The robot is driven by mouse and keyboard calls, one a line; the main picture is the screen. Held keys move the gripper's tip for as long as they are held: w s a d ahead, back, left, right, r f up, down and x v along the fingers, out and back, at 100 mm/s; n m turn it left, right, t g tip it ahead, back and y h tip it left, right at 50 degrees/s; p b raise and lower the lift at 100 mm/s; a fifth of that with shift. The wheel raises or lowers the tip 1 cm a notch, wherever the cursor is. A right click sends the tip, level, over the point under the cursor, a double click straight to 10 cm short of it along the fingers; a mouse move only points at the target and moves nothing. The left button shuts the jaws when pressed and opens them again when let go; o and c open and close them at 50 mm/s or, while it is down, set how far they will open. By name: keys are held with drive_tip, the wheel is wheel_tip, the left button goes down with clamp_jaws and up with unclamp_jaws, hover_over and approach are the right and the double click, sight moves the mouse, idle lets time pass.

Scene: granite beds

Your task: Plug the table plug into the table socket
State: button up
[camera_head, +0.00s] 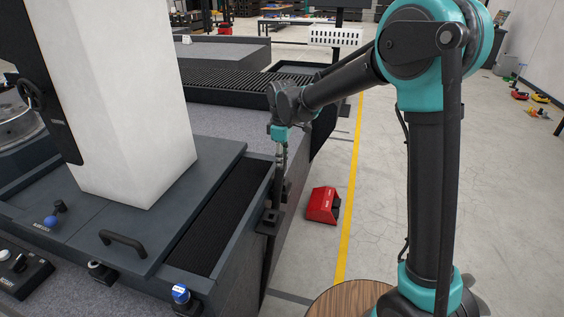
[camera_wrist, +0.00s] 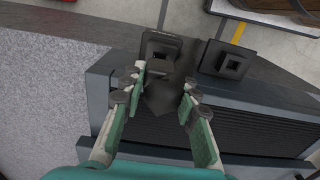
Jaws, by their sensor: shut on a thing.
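My gripper (camera_head: 281,152) points down at the right edge of the granite bed in the head view. In the wrist view, my gripper (camera_wrist: 163,86) has its two green-padded fingers on either side of a dark, blocky piece, which looks like the table plug (camera_wrist: 165,98). Just beyond the fingertips is a black square bracket with a raised frame (camera_wrist: 161,47). A second black square piece with a square opening (camera_wrist: 232,65) sits to its right. One of these looks like the table socket; I cannot tell which. The plug's front end is hidden, so its contact with either is unclear.
A tall white column (camera_head: 125,110) stands on the dark bed cover (camera_head: 205,165) at left. A black handle (camera_head: 124,242) and a blue-topped knob (camera_head: 181,294) are near. A red box (camera_head: 322,205) lies on the floor beside a yellow line (camera_head: 351,190). Open floor extends right.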

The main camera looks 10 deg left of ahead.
drive_tip(key=shift+f, duration=1.8)
idle(0.6)
drive_tip(key=o, duration=1.2)
drive_tip(key=shift+o, duration=0.2)
drive_tip(key=shift+r, duration=2.5)
drive_tip(key=shift+r, duration=0.1)
